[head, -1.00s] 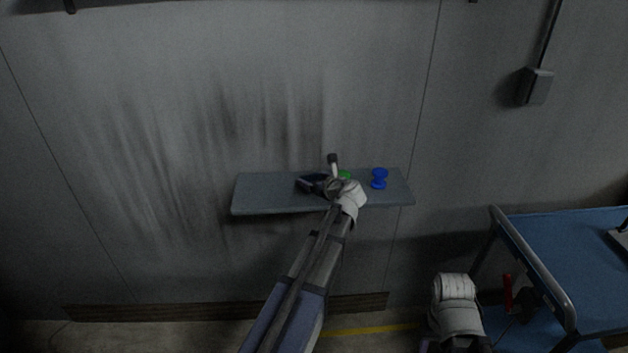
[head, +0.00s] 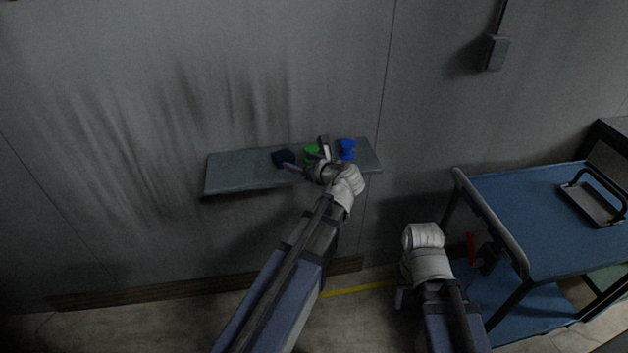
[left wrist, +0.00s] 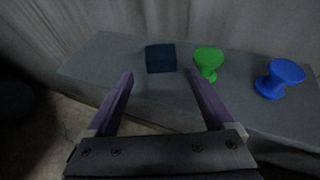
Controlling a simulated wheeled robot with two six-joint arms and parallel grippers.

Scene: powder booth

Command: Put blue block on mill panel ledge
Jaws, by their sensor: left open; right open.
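The blue block, a dark navy cube (head: 283,158), rests on the grey wall ledge (head: 235,172), left of a green spool (head: 312,152) and a blue spool (head: 347,149). In the left wrist view the block (left wrist: 160,58) sits upright on the ledge (left wrist: 95,68), beyond my open fingertips and lined up with the gap between them. My left gripper (head: 305,157) is open and empty at the ledge, just right of the block in the head view. My right arm shows low at the right; its gripper cannot be made out.
A blue-topped cart (head: 520,205) with a rail and a dark handled tray (head: 593,200) stands at the right. A grey box (head: 495,52) is fixed on the wall. The ledge is clear left of the block; the two spools stand close by on the right.

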